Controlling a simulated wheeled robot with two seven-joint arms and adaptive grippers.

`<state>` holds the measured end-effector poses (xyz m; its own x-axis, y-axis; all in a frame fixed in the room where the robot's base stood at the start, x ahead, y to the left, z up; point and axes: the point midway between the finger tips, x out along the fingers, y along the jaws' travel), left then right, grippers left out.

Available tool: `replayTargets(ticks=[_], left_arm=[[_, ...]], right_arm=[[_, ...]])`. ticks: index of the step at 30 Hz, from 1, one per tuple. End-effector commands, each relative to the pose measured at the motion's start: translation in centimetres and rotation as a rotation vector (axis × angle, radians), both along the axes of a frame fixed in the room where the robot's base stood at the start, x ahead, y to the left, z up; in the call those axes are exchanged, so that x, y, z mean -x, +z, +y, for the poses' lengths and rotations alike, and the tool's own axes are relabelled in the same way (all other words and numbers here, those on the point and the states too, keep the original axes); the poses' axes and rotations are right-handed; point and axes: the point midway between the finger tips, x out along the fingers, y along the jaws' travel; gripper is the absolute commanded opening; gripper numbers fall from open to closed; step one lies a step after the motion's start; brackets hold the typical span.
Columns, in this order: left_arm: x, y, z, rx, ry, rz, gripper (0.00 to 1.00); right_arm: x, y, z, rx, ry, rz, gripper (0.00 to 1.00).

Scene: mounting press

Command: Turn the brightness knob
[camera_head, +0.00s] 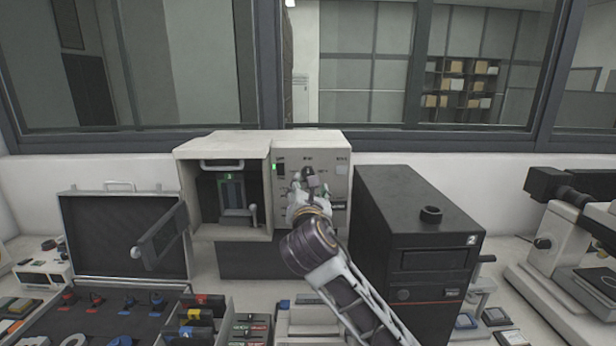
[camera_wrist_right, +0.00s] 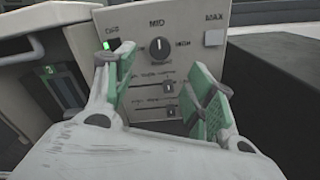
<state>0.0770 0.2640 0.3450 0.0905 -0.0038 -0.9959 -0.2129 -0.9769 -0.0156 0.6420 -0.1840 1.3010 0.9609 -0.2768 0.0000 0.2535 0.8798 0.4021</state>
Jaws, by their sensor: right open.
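The brightness knob (camera_wrist_right: 160,49) is a round dark dial on the beige front panel (camera_wrist_right: 187,22) of the press. Its white mark points up, roughly toward the MID label; a MAX label is at the upper right. My right gripper (camera_wrist_right: 165,68) is open, its green-padded fingers on either side of the area just below the knob, with nothing held between them. In the head view the right gripper (camera_head: 311,184) is in front of the panel and partly covers the knob (camera_head: 309,173). Whether a finger touches the panel is unclear. My left gripper is out of view.
Two sliders (camera_wrist_right: 169,88) sit below the knob. A green light (camera_wrist_right: 106,45) glows at the panel's left. The press's open door (camera_head: 160,237) swings out left. A black box unit (camera_head: 415,215) stands close on the right; a microscope (camera_head: 570,220) is farther right.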

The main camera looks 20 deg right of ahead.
Motion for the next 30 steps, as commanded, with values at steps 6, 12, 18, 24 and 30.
replayTargets(ticks=[6,12,18,24,30], left_arm=[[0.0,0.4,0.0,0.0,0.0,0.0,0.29],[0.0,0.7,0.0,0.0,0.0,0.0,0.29],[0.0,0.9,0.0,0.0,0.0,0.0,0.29],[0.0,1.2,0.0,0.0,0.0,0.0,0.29],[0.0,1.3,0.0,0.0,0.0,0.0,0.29]], right_arm=[[-2.5,0.1,-0.7,-0.001,-0.001,0.001,0.55],[-4.5,0.1,-1.4,0.0,-0.002,0.001,0.55],[-6.5,0.0,-1.9,0.0,-0.001,0.001,0.55],[-8.3,0.1,-2.4,-0.001,0.0,0.001,0.55],[-9.4,0.0,-2.7,-0.001,0.0,0.001,0.55]])
